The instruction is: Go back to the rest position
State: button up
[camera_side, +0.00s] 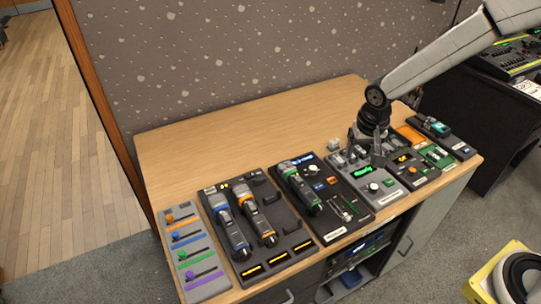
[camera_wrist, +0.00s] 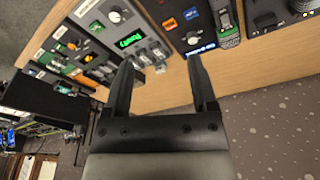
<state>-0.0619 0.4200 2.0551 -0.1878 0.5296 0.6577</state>
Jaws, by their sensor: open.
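My gripper (camera_side: 378,143) points down over the right-hand part of the desk, above the panel with the green lit display (camera_side: 362,171). The fader panel (camera_side: 196,252) with orange, blue, green and purple knobs lies at the desk's left end. I cannot tell from the side view how far the fingertips are above the panels.
A dark panel holds a blue handheld device (camera_side: 230,225) and an orange one (camera_side: 255,214). A green handheld device (camera_side: 302,188) lies on the panel beside it. The desk's back left (camera_side: 190,150) is clear. A patterned wall (camera_side: 230,50) stands behind. A mixing console (camera_side: 508,57) stands at right.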

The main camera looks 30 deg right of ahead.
jog(key=s+r+n+y, duration=0.1)
jog(key=s+n, duration=0.4)
jog(key=s, duration=0.8)
jog(key=shift+s+d+r+t, duration=0.25)
jog(key=shift+d+r+t, duration=0.2)
jog(key=shift+r, duration=0.15)
